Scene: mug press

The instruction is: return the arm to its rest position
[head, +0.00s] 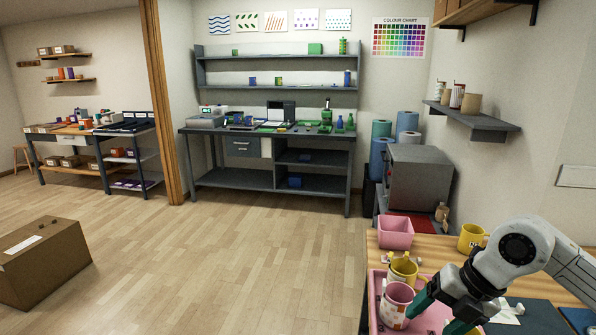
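My arm reaches in from the right edge over the wooden table in the head view. My gripper (434,316) is at the lower right, pointing down and left, above a pink tray (374,284). Its two green-tipped fingers are spread apart, with nothing seen between them. A pink and white patterned mug (396,305) stands in the tray just left of the nearer-left fingertip; I cannot tell if they touch. A yellow mug (403,270) stands behind that mug. The lower fingertip is close to the picture's bottom edge.
A pink bin (396,233) and another yellow mug (472,237) stand at the table's back. A grey press or oven (419,180) stands behind. A wall shelf (474,121) with cups hangs above right. A cardboard box (42,262) sits on the left floor. The middle floor is clear.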

